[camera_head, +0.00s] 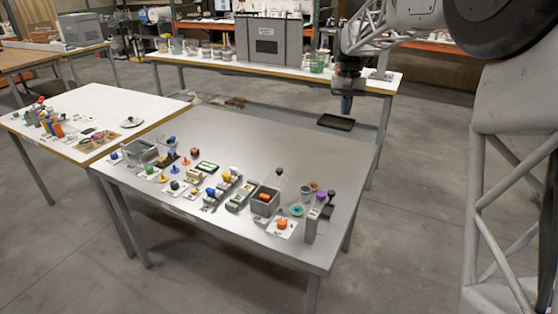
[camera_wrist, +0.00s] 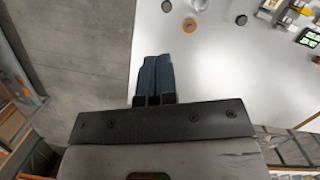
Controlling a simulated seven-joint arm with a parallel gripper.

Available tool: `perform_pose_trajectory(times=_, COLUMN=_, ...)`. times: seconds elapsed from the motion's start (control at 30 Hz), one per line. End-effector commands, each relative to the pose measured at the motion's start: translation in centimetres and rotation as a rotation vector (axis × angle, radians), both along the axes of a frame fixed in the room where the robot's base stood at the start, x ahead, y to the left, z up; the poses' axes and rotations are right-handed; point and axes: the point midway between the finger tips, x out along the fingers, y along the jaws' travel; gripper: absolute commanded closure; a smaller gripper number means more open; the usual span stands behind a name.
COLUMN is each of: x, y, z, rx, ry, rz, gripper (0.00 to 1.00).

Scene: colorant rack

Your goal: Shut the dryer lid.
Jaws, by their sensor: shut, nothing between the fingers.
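My gripper (camera_head: 346,106) hangs near the far right edge of the metal table, well apart from the items on it. Its two dark blue fingers (camera_wrist: 153,80) are together and empty in the wrist view. A small grey open-topped box (camera_head: 263,203) with an orange thing inside stands near the table's front right. A black knob (camera_head: 278,171) stands up just behind this box. Another grey open box (camera_head: 141,153) stands at the table's left. Which one is the dryer, and how its lid sits, I cannot tell at this size.
Several small colored pieces and holders line the metal table's (camera_head: 275,145) front, including an orange knob (camera_head: 283,225) and a grey upright block (camera_head: 312,225). Its rear half is largely clear. A black tray (camera_head: 336,122) lies beyond it. A white table (camera_head: 90,105) adjoins at left.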

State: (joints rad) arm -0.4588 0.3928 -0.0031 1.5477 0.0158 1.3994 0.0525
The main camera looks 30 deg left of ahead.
Motion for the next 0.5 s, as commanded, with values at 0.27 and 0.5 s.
perform_pose_trajectory(times=0.27, x=2.9, y=6.9, z=-3.4, rx=-0.020, ry=0.042, rz=0.047, gripper=1.00)
perform_pose_trajectory(times=0.5, x=4.6, y=12.8, z=-6.7, rx=-0.039, ry=0.077, rz=0.088, gripper=1.00)
